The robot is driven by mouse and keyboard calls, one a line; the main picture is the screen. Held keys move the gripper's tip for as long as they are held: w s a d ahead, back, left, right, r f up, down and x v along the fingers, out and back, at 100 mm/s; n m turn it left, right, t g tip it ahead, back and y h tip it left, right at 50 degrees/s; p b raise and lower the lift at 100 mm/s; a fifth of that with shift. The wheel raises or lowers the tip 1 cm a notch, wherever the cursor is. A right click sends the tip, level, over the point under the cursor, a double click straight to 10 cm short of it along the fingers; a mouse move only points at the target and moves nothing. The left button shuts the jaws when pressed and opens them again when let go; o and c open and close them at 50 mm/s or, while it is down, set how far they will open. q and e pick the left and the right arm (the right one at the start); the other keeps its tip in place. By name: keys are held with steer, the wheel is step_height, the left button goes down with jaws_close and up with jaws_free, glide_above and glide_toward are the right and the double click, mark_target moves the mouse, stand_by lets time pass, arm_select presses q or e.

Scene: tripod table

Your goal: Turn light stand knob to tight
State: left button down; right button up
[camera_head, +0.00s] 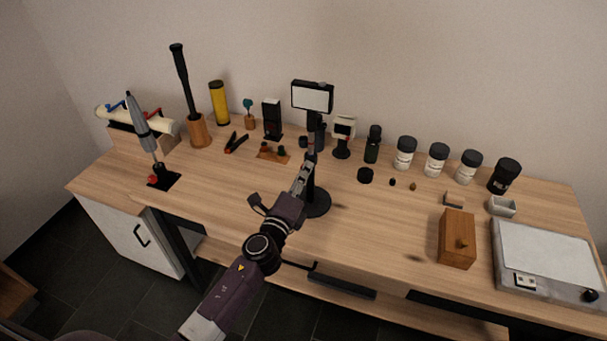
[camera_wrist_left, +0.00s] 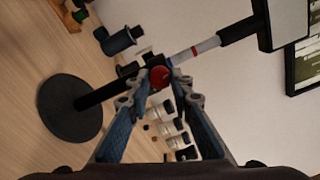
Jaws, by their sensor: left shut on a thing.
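The light stand (camera_head: 316,205) stands on the wooden table, with a round black base, a dark pole and a rectangular white light panel (camera_head: 312,97) on top. In the left wrist view the stand's black base (camera_wrist_left: 70,112) and its pole lie slanted across the picture. The round red knob (camera_wrist_left: 159,76) sits on the pole, below a light grey section with a red ring. My left gripper (camera_wrist_left: 158,84) is shut on the knob, its two fingertips meeting around it. In the head view my left gripper (camera_head: 308,168) reaches the pole and hides the knob. My right gripper does not show.
Several black-lidded jars (camera_head: 437,160) stand at the back right. A wooden box (camera_head: 457,240) and a grey plate device (camera_head: 545,262) are at the right. A soldering-iron-like tool (camera_head: 140,122) and a yellow cylinder (camera_head: 219,103) stand at the left. The table right of the base is fairly clear.

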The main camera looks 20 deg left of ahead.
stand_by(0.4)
arm_select(q)
steer(key=c, duration=1.7)
jaws_free()
steer(key=s, duration=1.2)
steer(key=shift+a, duration=0.2)
